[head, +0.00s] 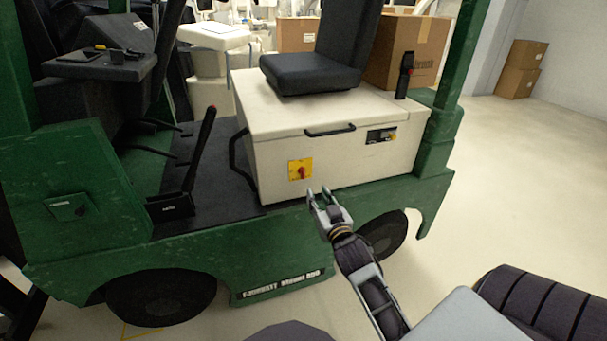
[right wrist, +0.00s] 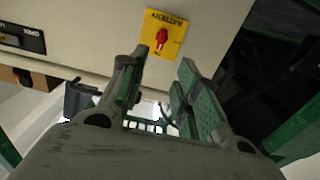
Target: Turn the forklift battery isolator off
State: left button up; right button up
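The battery isolator is a red rotary knob (head: 302,172) on a yellow square plate (head: 294,175), set in the side of the forklift's cream seat box (head: 350,171). In the right wrist view the red knob (right wrist: 162,37) sits upright on the yellow plate (right wrist: 174,22), beyond my fingertips. My right gripper (head: 322,194) is open and empty, just below and right of the plate, apart from it. In the right wrist view its two fingers (right wrist: 163,70) stand apart with a gap between them. My left gripper is not in view.
The green forklift (head: 75,185) fills the left and middle. A black lever (head: 199,150) and a black grab handle (head: 235,155) stand left of the plate. Cardboard boxes (head: 408,48) stand behind. Open floor lies to the right.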

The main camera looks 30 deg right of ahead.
jog(key=shift+w, duration=0.2)
jog(key=b, duration=0.1)
send_near(304, 173)
jog(key=shift+w, duration=1)
jog(key=shift+d+b+x, duration=0.25)
jog(key=shift+b+x, duration=0.15)
jog(key=shift+x, duration=2.5)
jog(key=shift+b+x, duration=0.45)
jog(key=shift+x, duration=0.35)
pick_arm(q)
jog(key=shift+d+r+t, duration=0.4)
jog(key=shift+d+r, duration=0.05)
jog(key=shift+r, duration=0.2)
pick_arm(e)
jog(key=shift+w+r, duration=0.1)
jog(key=shift+c, duration=0.2)
